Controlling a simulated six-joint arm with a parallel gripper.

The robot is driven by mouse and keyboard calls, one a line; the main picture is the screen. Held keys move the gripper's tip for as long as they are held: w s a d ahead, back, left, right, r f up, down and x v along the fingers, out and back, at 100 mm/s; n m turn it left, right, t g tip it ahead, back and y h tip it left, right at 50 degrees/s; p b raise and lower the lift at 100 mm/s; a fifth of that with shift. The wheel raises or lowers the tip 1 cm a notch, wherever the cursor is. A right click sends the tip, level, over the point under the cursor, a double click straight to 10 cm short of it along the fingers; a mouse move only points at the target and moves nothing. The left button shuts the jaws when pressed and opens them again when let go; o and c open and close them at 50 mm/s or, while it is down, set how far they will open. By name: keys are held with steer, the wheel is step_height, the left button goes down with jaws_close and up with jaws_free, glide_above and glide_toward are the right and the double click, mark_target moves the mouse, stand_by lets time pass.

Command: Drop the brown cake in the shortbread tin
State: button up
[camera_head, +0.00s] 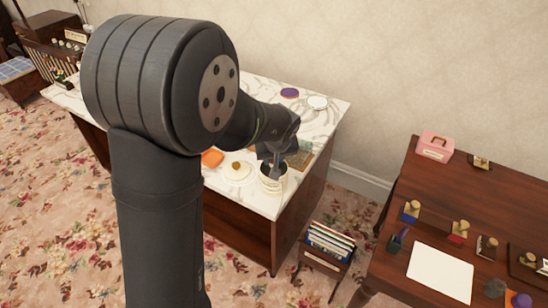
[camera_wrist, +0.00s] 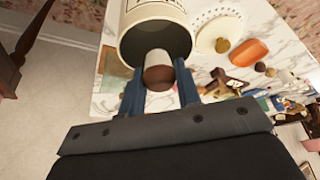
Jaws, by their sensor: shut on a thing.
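The brown cake (camera_wrist: 158,78), a small piece with a paler end, sits between the blue fingers of my gripper (camera_wrist: 158,66) in the wrist view. My gripper is shut on it. The shortbread tin (camera_wrist: 157,8) is a cream round tin with a dark inside, and its open mouth lies just beyond the fingertips. The cake overlaps the mouth in this view. In the head view my gripper (camera_head: 277,158) points down at the tin (camera_head: 270,185), which stands near the marble counter's front corner. The cake is hidden there.
On the marble counter (camera_head: 262,205), a pale plate (camera_head: 238,178) with a small brown item and an orange dish (camera_head: 212,158) stand left of the tin. A board (camera_head: 303,160) lies close behind it. A file rack (camera_head: 328,245) and wooden desk (camera_head: 480,210) stand right.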

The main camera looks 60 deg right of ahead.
stand_by(0.3)
steer(key=o, duration=1)
steer(key=shift+o, duration=0.2)
steer(key=shift+r, duration=2.5)
steer(key=shift+f, duration=1.75)
steer(key=shift+f, duration=0.15)
